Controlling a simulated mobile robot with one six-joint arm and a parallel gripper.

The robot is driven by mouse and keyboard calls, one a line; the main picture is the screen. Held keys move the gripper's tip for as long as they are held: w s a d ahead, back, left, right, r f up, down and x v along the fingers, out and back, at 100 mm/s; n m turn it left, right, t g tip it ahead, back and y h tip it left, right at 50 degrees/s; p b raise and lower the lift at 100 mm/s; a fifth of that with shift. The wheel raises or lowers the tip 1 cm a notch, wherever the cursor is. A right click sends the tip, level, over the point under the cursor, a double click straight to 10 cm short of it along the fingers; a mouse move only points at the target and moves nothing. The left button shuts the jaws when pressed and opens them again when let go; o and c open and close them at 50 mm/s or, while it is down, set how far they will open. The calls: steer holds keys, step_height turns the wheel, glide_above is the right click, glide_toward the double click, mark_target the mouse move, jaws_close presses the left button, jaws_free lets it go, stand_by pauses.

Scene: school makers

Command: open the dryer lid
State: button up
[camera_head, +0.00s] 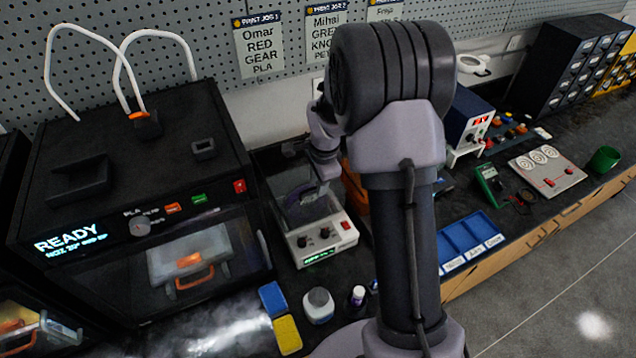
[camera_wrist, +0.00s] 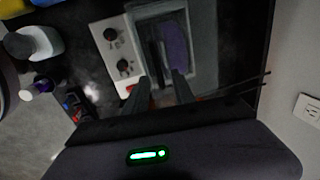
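The dryer (camera_head: 320,240) is a pale box with two dark knobs, a red switch and a small green display on its front, left of my arm. Its grey, see-through-looking top, the lid (camera_head: 289,182), shows a purple spool beneath. In the wrist view the dryer's front panel (camera_wrist: 112,50) is left of the top, and the purple spool (camera_wrist: 176,45) shows inside the grey frame. I cannot tell whether the lid is fully shut. My gripper (camera_wrist: 162,82) has its two fingers apart with nothing seen between them, over the dryer's edge; contact is unclear. In the head view my arm partly hides this area.
A black printer (camera_head: 130,190) stands left of the dryer. Blue (camera_head: 272,298) and yellow (camera_head: 287,334) blocks, a white jar (camera_head: 318,305) and a small bottle (camera_head: 358,296) stand in front. A blue tray (camera_head: 465,240) is right of my arm. A pegboard wall rises behind.

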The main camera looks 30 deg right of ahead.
jaws_close()
stand_by(1.4)
